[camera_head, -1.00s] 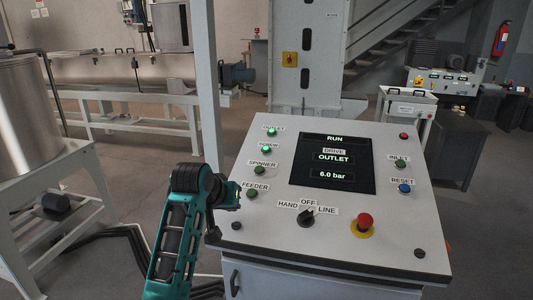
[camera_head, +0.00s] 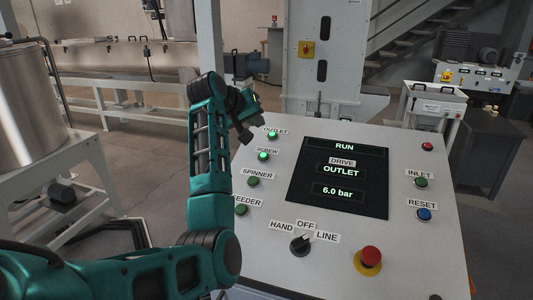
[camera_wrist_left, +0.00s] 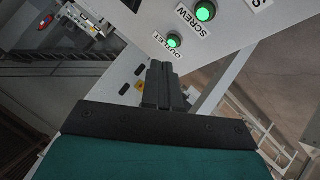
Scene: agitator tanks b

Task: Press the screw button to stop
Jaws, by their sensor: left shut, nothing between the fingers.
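The screw button (camera_head: 263,156) is a lit green button on the sloped white control panel (camera_head: 400,160), below the label SCREW. It also shows lit at the top of the left wrist view (camera_wrist_left: 205,11). The lit outlet button (camera_head: 271,135) sits just above it, and shows in the wrist view (camera_wrist_left: 173,41) near the fingers. My left gripper (camera_head: 245,137) is shut and empty, beside the panel's upper left edge, up and left of the screw button. Its shut fingers (camera_wrist_left: 160,84) point toward the outlet label in the wrist view. Contact is not visible. My right gripper is not in view.
The unlit spinner button (camera_head: 253,181) and feeder button (camera_head: 241,210) sit lower in the same column. A display (camera_head: 339,178) reads RUN, DRIVE OUTLET, 6.0 bar. A black selector (camera_head: 300,244) and red emergency stop (camera_head: 370,258) are near the panel's front.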

